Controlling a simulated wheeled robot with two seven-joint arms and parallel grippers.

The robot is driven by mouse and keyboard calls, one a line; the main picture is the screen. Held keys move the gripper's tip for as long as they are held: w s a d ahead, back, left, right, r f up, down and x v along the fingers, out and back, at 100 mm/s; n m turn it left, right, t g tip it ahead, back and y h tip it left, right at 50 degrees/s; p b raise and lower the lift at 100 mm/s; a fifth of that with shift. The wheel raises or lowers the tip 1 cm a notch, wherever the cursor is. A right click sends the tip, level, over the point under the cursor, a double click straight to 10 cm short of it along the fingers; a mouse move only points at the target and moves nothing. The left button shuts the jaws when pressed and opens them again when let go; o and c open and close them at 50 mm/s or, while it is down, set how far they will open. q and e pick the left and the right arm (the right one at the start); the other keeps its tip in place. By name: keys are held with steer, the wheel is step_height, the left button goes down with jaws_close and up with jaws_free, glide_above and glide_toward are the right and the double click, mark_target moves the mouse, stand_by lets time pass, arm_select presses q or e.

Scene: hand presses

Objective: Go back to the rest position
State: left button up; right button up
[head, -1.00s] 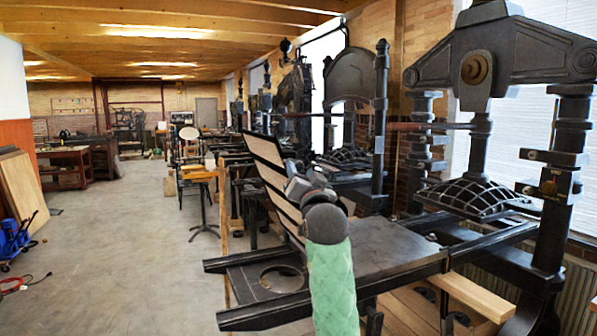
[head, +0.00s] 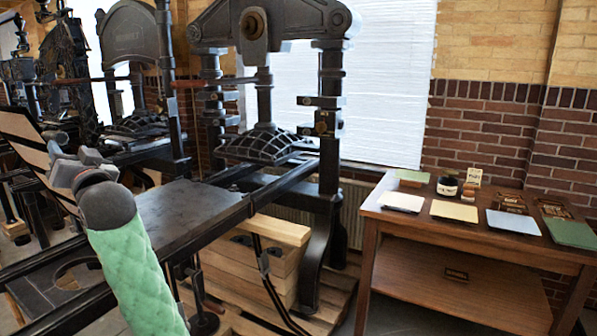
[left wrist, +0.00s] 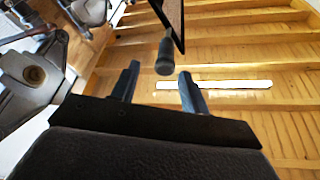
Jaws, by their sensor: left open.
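My left gripper (head: 72,165) is beside the raised slatted frame (head: 28,138) of the nearest hand press (head: 265,145), at the left of the head view. In the left wrist view my left gripper (left wrist: 160,85) has its two fingers apart with nothing clamped between them. A dark round-ended handle (left wrist: 165,55) on a flat panel (left wrist: 174,18) shows just beyond the fingertips, roughly in line with the gap. I cannot tell how far off it is. My right gripper is in neither view.
The flat press bed (head: 185,212) lies close beside my left forearm. A wooden table (head: 460,225) with paper stacks, a jar and small trays stands at the right by the brick wall. Wooden blocks (head: 270,255) lie under the press. More presses stand at the back left.

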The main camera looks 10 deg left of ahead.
arm_select(q)
steer(key=w+d+f+m+t+h, duration=0.1)
steer(key=w+d+f+m+h, duration=0.25)
steer(key=d+f+h, duration=0.65)
steer(key=w+d+f+m+t+h, duration=0.2)
steer(key=w+d+f+h, duration=0.35)
steer(key=d+f, duration=0.65)
steer(key=s+d+f+m+g+h, duration=0.15)
steer(key=s+d+f, duration=0.35)
steer(key=f, duration=0.5)
steer(key=s+d+f+m+g+h, duration=0.1)
steer(key=s+d+f+g+h, duration=0.25)
steer(key=d+f, duration=0.5)
steer(key=s+d+f+g, duration=0.2)
steer(key=s+f+g, duration=0.1)
steer(key=s+f, duration=0.9)
steer(key=s+d+f+m+g, duration=0.1)
steer(key=s+d+f+g, duration=0.2)
steer(key=s+f, duration=1)
steer(key=s, duration=0.4)
steer(key=shift+s+d+m+g+p, duration=0.2)
steer(key=shift+m+g+p, duration=0.1)
steer(key=shift+g+p, duration=0.1)
steer(key=shift+c, duration=0.3)
